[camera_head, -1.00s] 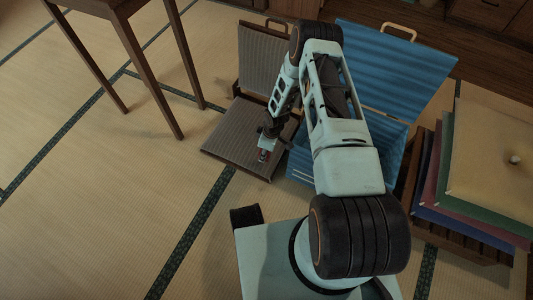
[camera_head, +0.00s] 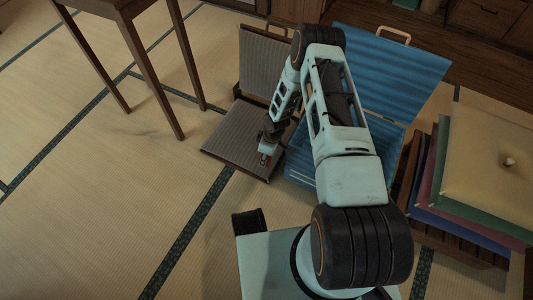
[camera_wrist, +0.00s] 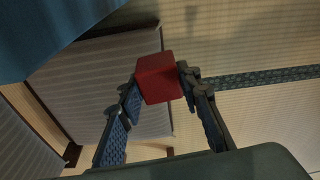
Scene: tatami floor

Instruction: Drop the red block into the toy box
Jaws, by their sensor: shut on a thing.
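The red block (camera_wrist: 159,78) is between the two fingertips of my gripper (camera_wrist: 157,88) in the wrist view. My gripper is shut on it. In the head view my gripper (camera_head: 265,156) hangs over the front right part of the brown legless chair's seat, left of the blue box; the block is hardly visible there. The blue toy box (camera_head: 302,166) stands open to the right, its ribbed lid (camera_head: 390,68) leaning back. My arm covers much of the box's opening. A blue surface (camera_wrist: 50,35) fills the upper left of the wrist view.
The brown legless chair (camera_head: 232,138) lies beside the box on the left. A stack of cushions (camera_head: 490,160) stands close on the box's right. A wooden table (camera_head: 122,12) is at the upper left. The tatami at left is clear.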

